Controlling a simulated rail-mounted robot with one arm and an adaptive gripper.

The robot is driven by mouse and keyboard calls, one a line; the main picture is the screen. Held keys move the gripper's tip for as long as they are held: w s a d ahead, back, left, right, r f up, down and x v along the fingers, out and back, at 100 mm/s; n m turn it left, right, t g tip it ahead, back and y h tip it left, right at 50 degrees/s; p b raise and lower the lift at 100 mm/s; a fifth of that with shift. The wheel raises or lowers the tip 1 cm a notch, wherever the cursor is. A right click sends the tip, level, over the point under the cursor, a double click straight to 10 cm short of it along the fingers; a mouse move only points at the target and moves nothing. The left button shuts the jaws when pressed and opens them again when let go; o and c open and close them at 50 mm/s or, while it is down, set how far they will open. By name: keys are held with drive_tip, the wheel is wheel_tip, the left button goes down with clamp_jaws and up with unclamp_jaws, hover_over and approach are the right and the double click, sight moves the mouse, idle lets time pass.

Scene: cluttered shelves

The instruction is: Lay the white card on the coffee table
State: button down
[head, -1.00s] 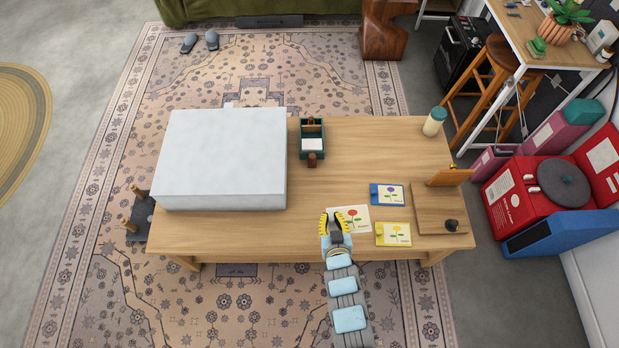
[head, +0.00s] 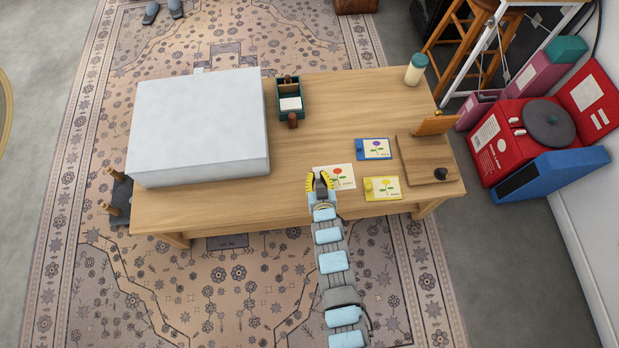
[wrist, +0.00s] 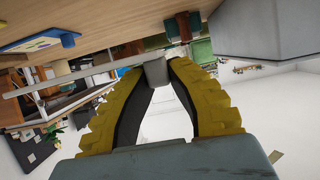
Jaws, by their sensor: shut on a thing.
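The white card (head: 326,181) with a red flower picture is at the front of the wooden coffee table (head: 330,110), left of the yellow card (head: 392,188). My gripper (head: 321,182) is at its near edge, partly covering it. In the wrist view, my gripper (wrist: 156,72) has its yellow fingers shut on the card's grey knob (wrist: 156,73). The card shows there edge-on as a thin pale strip (wrist: 75,80). A gap with background shows between it and the tabletop (wrist: 120,20), so it looks held above the table.
A blue card (head: 374,149) lies behind the yellow card. A wooden board (head: 425,165) with a black knob is at the right. A big pale box (head: 198,125) fills the left. A green caddy (head: 290,101) and a jar (head: 415,70) stand behind. The table's middle is clear.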

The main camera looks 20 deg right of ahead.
drive_tip(key=w+f, duration=0.1)
drive_tip(key=w+f+b, duration=0.1)
drive_tip(key=w+f, duration=0.1)
drive_tip(key=f, duration=0.1)
drive_tip(key=shift+a, duration=0.3)
drive_tip(key=shift+w+a+f+b, duration=0.1)
drive_tip(key=shift+w+f+b, duration=0.3)
drive_tip(key=shift+w, duration=0.05)
drive_tip(key=shift+w+f+b, duration=0.15)
drive_tip(key=shift+f+b, duration=0.5)
drive_tip(key=shift+f, duration=1.05)
drive_tip(key=shift+f, duration=0.1)
drive_tip(key=c, duration=1.1)
unclamp_jaws()
drive_tip(key=shift+p+v, duration=2)
drive_tip(key=shift+v, duration=4.1)
